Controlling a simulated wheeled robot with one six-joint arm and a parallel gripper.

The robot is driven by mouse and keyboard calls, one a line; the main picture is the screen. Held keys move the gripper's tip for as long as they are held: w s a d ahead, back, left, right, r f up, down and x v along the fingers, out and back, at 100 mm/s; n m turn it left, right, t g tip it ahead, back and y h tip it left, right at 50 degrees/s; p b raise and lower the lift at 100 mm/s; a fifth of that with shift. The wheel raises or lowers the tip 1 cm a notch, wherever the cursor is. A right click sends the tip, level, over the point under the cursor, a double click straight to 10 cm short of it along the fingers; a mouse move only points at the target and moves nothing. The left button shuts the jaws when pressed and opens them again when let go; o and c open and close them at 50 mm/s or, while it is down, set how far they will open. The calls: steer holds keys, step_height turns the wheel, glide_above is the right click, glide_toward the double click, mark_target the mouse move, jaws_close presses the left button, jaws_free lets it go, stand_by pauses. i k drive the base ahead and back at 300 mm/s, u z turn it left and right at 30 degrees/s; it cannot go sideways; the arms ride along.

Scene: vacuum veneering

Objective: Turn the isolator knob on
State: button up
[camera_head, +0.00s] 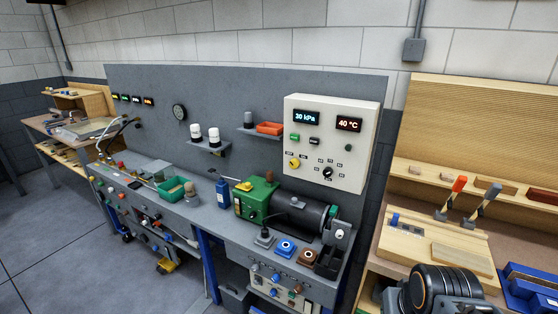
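A white control box (345,112) is mounted on the grey back panel. Its yellow knob (294,162), which looks like the isolator knob, sits at the lower left of the box's face. Small marks stand above the knob, too small to read, and I cannot tell its setting. A black dial (328,172) with marks around it is to the right. Lit displays read 30 kPa (307,118) and 40 °C (348,124). My arm shows as a dark rounded part at the bottom right, apart from the box. My gripper is not in view.
A grey bench (205,212) runs below the box, with a green and black pump (300,212), blue and brown fittings and a blue bottle (223,192). A small shelf (258,134) holds a red tray. A wooden bench (460,238) stands right. Open floor (80,270) is at left.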

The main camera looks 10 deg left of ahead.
mark_target(294, 163)
steer(key=u, duration=0.65)
steer(key=i, duration=0.75)
steer(key=u, duration=1.15)
steer(key=i, duration=0.2)
steer(key=u, duration=0.05)
